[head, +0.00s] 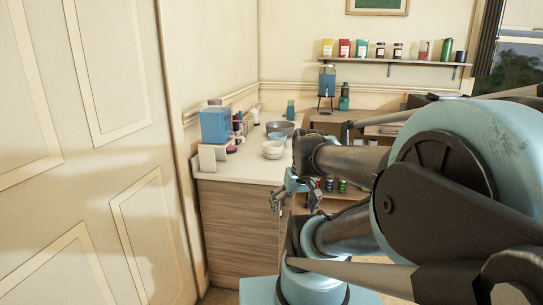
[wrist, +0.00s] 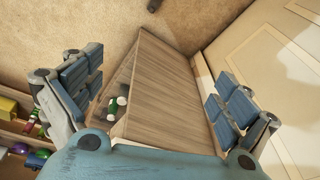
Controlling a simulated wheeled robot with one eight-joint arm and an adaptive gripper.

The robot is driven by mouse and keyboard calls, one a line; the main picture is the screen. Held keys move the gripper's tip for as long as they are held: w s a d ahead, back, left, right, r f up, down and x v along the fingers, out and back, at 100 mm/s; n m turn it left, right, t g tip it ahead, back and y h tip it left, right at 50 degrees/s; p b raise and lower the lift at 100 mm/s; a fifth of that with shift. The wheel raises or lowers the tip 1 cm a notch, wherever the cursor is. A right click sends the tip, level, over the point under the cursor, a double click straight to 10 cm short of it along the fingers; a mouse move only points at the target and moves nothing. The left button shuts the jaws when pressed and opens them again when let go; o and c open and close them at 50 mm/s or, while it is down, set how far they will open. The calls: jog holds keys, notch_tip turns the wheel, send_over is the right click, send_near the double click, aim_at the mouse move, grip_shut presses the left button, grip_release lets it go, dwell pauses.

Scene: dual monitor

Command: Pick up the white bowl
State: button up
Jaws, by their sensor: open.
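The white bowl (head: 273,149) sits on the white counter (head: 235,170) in the head view, near its front right part. It looks like one or more stacked bowls; I cannot tell which. My gripper (head: 296,203) is open and hangs in front of the counter, lower than the bowl and a little to its right. In the wrist view my gripper (wrist: 155,95) has its blue-padded fingers spread wide with nothing between them. The bowl does not show in the wrist view.
A light blue bowl (head: 277,138) and a grey bowl (head: 281,127) stand just behind the white bowl. A blue container (head: 215,125) stands to the left. The counter's wooden side (wrist: 155,90) fills the wrist view's middle. A wall shelf (head: 400,62) holds jars.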

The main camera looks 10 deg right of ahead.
jog(key=w+a+r+n+y, duration=0.1)
jog(key=w+a+r+y, duration=0.1)
jog(key=w, duration=0.5)
jog(key=w+a+r+n+y, duration=0.1)
jog(key=w+r+n+y, duration=0.15)
jog(key=w, duration=0.45)
jog(key=n+t+y, duration=0.4)
jog(key=t+y, duration=0.2)
send_near(273, 149)
jog(key=shift+m, duration=0.25)
jog(key=s+a, duration=0.1)
jog(key=s, duration=0.2)
jog(key=s+a, duration=0.1)
jog(key=s, duration=0.1)
jog(key=shift+s+a+f, duration=0.3)
jog(key=shift+s+f, duration=0.05)
jog(key=shift+s, duration=0.05)
jog(key=w+d+f+n+t+y, duration=0.25)
jog(key=w+d+f, duration=0.2)
jog(key=d, duration=0.35)
jog(key=shift+m+t+h, duration=0.25)
jog(key=shift+h, duration=0.25)
jog(key=x, duration=1.1)
jog(key=w+x, duration=0.1)
jog(key=x, duration=0.5)
jog(key=shift+d+r, duration=0.2)
jog(key=shift+r, duration=0.15)
jog(key=c, duration=1.1)
